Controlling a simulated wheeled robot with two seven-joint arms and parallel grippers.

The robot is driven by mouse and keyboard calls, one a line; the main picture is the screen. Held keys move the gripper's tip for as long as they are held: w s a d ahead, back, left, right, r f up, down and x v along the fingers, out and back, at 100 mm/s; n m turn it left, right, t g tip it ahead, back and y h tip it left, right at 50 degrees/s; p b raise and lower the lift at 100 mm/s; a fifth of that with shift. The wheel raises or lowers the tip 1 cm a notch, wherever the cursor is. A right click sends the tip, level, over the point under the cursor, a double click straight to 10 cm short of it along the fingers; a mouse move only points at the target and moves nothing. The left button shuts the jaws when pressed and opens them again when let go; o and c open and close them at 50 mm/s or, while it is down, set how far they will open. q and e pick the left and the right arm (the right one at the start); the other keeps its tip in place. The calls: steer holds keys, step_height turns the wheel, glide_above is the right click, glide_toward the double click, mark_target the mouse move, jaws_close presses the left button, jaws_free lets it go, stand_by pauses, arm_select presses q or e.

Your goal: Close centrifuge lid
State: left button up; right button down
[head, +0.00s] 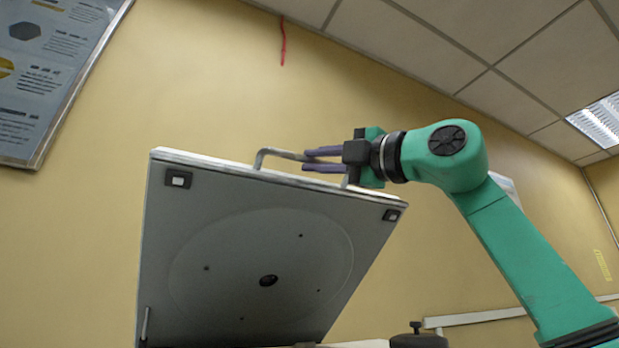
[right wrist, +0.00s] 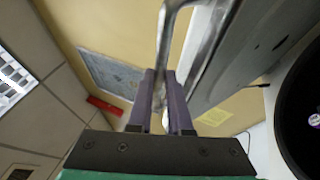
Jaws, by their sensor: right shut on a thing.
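The centrifuge lid (head: 262,255) stands raised and tilted in the head view, its grey underside facing me, with a round recess and a dark central knob. A metal handle (head: 275,153) is fixed along its top edge. My right gripper (head: 306,160) reaches in from the right at that edge, its purple fingers on the handle. In the right wrist view, the fingers (right wrist: 162,100) are shut on the handle bar (right wrist: 167,45), and the lid (right wrist: 228,55) is to the right. The centrifuge body is mostly below the head view. My left gripper is out of view.
A dark round opening (right wrist: 302,115) in a white rim shows at the right of the right wrist view. A black knob-like object (head: 418,340) stands at the bottom of the head view. A framed poster (head: 50,70) hangs on the yellow wall. The space above the lid is clear.

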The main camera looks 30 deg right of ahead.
arm_select(q)
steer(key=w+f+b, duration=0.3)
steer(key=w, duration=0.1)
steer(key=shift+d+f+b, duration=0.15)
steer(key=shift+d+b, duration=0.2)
steer(key=shift+b, duration=0.05)
arm_select(e)
steer(key=shift+n, duration=0.3)
steer(key=s+f, duration=0.1)
steer(key=f, duration=0.1)
steer(key=s+f, duration=0.1)
steer(key=shift+f, duration=0.35)
